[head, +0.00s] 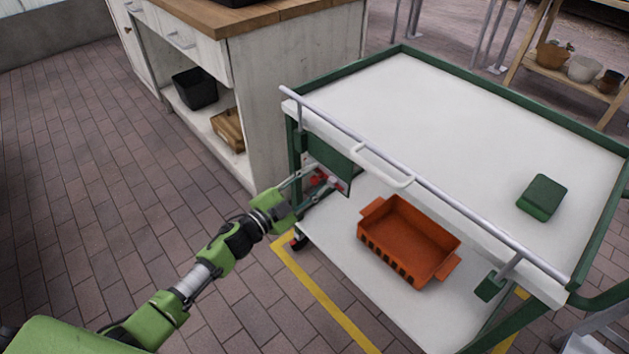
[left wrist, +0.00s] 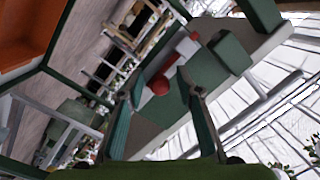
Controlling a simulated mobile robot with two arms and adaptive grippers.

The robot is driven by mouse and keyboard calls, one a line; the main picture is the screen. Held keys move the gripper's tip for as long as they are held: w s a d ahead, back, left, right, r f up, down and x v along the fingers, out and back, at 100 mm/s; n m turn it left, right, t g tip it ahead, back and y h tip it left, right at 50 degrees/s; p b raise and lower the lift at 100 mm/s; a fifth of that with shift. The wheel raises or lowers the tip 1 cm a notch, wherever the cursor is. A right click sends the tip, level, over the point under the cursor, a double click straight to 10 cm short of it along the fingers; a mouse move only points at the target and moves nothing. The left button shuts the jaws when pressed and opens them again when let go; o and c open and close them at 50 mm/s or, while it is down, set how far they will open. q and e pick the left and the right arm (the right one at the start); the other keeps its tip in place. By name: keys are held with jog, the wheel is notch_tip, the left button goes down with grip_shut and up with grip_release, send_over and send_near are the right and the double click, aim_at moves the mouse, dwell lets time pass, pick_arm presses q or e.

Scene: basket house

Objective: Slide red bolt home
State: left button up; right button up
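The red bolt (head: 316,182) sits at the left end of the cart, by a dark green plate (head: 330,160). In the left wrist view its round red knob (left wrist: 160,86) shows beside the green plate (left wrist: 203,70), with a pale block and a small red piece beyond it. My left gripper (head: 306,184) is at the bolt. In the left wrist view its two fingers (left wrist: 166,98) stand apart, with the knob in the gap near their tips. I cannot tell whether a finger touches it. My right gripper is not in view.
The white cart top (head: 450,110) has a grey rail along its near edge and a green box (head: 542,197) on it. An orange basket (head: 410,240) stands on the lower shelf. A wooden-topped cabinet (head: 265,90) stands behind left. Brick floor at the left is clear.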

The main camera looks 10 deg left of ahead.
pick_arm(q)
jog(key=shift+w+d, duration=0.1)
grip_shut()
jog(key=shift+r, duration=0.1)
